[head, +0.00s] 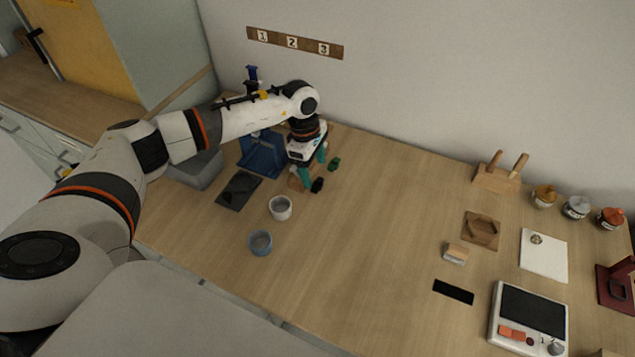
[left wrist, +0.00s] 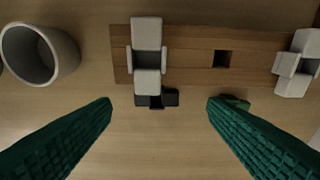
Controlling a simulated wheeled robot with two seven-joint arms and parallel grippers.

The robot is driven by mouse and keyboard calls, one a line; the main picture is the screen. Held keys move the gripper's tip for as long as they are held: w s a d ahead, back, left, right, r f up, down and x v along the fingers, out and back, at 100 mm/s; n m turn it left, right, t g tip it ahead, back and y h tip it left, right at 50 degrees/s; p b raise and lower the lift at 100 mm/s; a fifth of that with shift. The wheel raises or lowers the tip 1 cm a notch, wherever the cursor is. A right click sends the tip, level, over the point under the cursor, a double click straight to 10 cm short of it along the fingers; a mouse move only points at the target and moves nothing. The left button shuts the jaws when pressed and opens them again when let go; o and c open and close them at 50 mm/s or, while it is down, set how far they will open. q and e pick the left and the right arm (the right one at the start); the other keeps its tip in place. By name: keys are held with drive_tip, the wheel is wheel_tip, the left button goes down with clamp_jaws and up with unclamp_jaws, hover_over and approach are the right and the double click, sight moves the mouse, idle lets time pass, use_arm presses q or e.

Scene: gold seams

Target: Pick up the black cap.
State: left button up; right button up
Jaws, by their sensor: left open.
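The black cap (head: 317,185) is a small dark piece on the table beside a wooden rack (head: 293,184). In the left wrist view the black cap (left wrist: 171,98) lies at the rack's edge, partly hidden by a whitish piece (left wrist: 147,45) on the rack (left wrist: 190,60). My left gripper (head: 312,168) has green fingers and is open, pointing down over this spot. In the left wrist view the cap shows between the fingertips (left wrist: 159,106), with nothing held. My right gripper is in neither view.
A green piece (head: 334,164) lies close by, partly behind a finger in the wrist view. A white cup (head: 280,208) and a blue-grey cup (head: 260,242) stand nearer. A dark mat (head: 239,190) lies left. The table's middle is clear; a scale (head: 530,318) sits right.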

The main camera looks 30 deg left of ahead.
sight(318, 186)
use_arm(q)
drive_tip(key=f, duration=0.2)
drive_tip(key=d+f+p, duration=0.1)
drive_tip(key=f, duration=0.1)
drive_tip(key=shift+s, duration=0.15)
drive_tip(key=c, duration=1.1)
